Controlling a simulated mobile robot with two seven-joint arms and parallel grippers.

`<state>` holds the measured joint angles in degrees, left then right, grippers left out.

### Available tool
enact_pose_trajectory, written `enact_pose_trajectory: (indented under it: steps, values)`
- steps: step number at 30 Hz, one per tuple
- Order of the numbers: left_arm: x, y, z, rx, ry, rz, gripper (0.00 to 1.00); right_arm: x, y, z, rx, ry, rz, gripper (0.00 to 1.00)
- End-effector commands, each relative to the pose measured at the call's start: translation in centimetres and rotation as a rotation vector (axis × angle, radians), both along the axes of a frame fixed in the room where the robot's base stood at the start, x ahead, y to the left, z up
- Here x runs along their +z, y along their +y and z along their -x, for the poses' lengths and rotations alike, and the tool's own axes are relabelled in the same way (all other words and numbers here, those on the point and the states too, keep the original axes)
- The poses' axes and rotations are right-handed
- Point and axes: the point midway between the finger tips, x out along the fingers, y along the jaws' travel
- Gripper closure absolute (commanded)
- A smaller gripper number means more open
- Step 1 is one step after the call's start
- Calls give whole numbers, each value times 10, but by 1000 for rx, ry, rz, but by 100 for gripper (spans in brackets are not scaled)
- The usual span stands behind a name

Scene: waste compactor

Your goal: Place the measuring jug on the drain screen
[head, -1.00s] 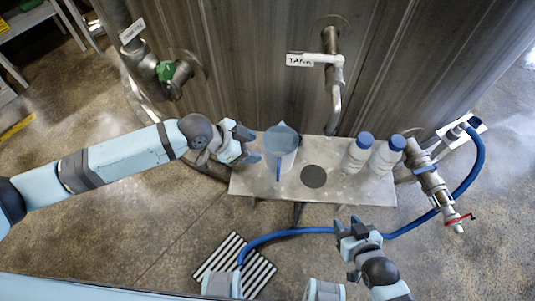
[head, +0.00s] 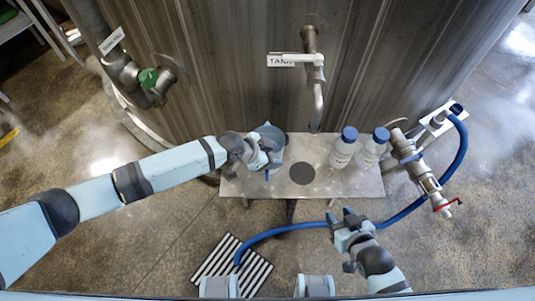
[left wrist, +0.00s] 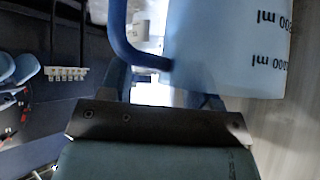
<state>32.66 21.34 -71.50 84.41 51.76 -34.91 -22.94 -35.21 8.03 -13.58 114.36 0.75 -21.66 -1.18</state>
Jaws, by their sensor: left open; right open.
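The measuring jug (head: 270,130) stands on the left part of the metal shelf (head: 240,186), partly hidden by my left gripper (head: 270,158). The gripper is open at the jug. In the left wrist view the pale blue jug (left wrist: 225,50) with dark volume marks fills the upper right, and its blue handle (left wrist: 122,40) lies in front of my gripper; I cannot tell whether the fingers touch it. The dark round drain screen (head: 302,174) is bare on the shelf, right of the jug. My right gripper (head: 346,218) is open and empty in front of the shelf.
Two white bottles with blue caps, the left one (head: 343,150) and the right one (head: 371,150), stand right of the screen. A tank tap (head: 317,95) hangs above the shelf. A blue hose (head: 290,230) and a striped floor grate (head: 232,268) lie in front.

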Motion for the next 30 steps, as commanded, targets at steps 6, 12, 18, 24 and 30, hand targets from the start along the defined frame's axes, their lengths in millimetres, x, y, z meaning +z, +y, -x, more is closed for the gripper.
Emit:
enact_pose_trajectory:
  steps: [6,12,18,24,30]
  values:
    - [-1,-1,0,0,0,0,44,-2,0,1,0,4,1,57]
    - [-1,0,0,0,0,0,90,-3,-1,1,-2,5,2,57]
    - [-1,0,0,0,0,-1,100,-3,-2,0,-2,3,3,57]
    - [-1,0,0,0,1,-2,100,-1,-2,0,-3,0,2,57]
    - [12,0,0,-1,-1,0,100,0,-1,-1,-3,-1,1,57]
